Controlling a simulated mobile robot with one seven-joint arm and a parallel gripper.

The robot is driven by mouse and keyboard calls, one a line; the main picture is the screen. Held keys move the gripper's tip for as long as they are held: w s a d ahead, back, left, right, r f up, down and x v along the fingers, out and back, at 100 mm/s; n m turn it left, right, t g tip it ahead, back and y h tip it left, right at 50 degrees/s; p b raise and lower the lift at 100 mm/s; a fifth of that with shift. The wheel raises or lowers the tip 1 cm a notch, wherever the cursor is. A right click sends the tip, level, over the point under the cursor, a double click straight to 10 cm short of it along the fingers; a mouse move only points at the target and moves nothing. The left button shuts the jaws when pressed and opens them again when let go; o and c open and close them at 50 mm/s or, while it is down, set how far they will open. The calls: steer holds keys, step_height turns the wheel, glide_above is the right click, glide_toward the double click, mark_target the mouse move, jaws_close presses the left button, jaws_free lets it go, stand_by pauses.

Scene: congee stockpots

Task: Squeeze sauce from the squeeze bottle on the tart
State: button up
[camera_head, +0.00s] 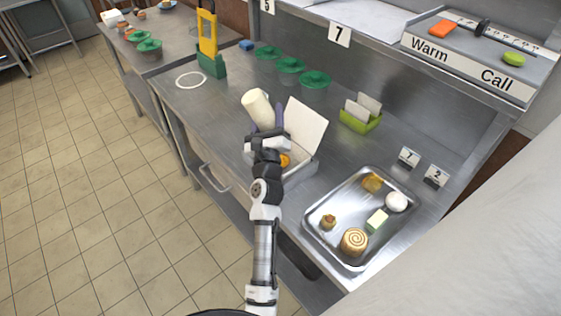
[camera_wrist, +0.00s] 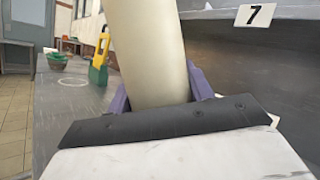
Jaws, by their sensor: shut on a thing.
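My gripper (camera_head: 266,128), with purple fingers, is shut on a cream-coloured squeeze bottle (camera_head: 257,106) and holds it tilted above the counter. In the wrist view the bottle (camera_wrist: 148,50) rises between the purple fingers of my gripper (camera_wrist: 160,92), and its lower end is hidden behind the dark gripper body. Below my gripper is an open white box (camera_head: 301,168) with its lid (camera_head: 307,127) up. An orange item (camera_head: 285,160) shows partly inside, mostly hidden by my arm; I cannot tell whether it is the tart.
A metal tray (camera_head: 350,262) at the right holds several pastries, including a spiral roll (camera_head: 354,241) and a small brown pastry (camera_head: 328,221). A green holder with cards (camera_head: 360,121) stands behind. Green-lidded containers (camera_head: 290,65) and a yellow-green stand (camera_head: 208,45) are farther back.

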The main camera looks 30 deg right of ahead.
mark_target(268, 107)
step_height(268, 107, up, 2)
steer(key=shift+r+p, duration=0.1)
steer(key=shift+p, duration=1)
steer(key=shift+a+b, duration=0.1)
steer(key=shift+b, duration=0.4)
steer(key=shift+r, duration=0.35)
steer(key=shift+d+r, duration=0.1)
steer(key=shift+d, duration=0.1)
